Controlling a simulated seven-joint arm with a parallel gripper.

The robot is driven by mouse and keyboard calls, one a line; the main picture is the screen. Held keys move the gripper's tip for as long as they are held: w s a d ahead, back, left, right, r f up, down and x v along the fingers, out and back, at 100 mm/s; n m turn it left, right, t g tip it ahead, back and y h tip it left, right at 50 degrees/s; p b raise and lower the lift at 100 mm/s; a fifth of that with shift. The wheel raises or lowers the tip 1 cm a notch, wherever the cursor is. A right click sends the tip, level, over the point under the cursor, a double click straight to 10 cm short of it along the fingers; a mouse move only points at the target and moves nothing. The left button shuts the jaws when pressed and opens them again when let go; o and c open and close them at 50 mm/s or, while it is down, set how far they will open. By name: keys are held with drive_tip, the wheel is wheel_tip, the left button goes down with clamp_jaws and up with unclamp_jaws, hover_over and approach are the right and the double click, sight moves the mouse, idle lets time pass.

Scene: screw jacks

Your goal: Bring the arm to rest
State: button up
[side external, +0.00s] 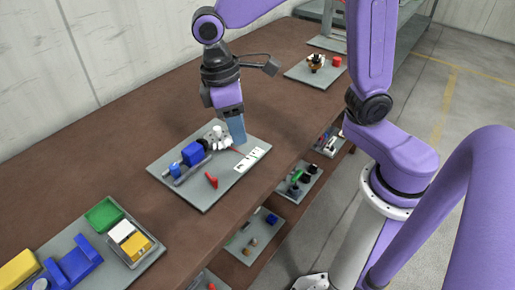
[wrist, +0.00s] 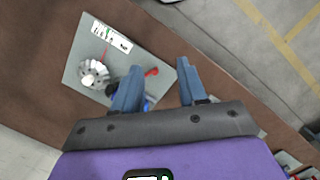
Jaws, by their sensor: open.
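My gripper (side external: 238,140) points down over the right side of a grey board on the brown bench. On the board (side external: 200,192) sit a blue block-shaped part (side external: 193,153) and a pale, toothed round part (side external: 217,137), which is silvery in the wrist view (wrist: 94,73). A red piece (side external: 211,180) lies in front of them. In the side view the fingers are close beside the round part; whether they touch anything is unclear.
A white label strip (side external: 249,159) lies along the board's right edge. Another board at the lower left holds green (side external: 103,214), white, yellow and blue parts. A far board (side external: 316,70) carries small items. Shelves with more parts are below the bench. Bare bench separates the boards.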

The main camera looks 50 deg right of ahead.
drive_tip(key=s+d+f+n+y, duration=0.1)
drive_tip(key=s+d, duration=0.4)
drive_tip(key=s, duration=0.2)
drive_tip(key=s+d+f+n+t, duration=0.1)
drive_tip(key=s+d+n, duration=0.1)
drive_tip(key=s+d, duration=0.3)
drive_tip(key=s, duration=0.3)
drive_tip(key=shift+s+f+n+t+y, duration=0.2)
drive_tip(key=shift+f+n+t+y, duration=0.1)
drive_tip(key=shift+y, duration=0.1)
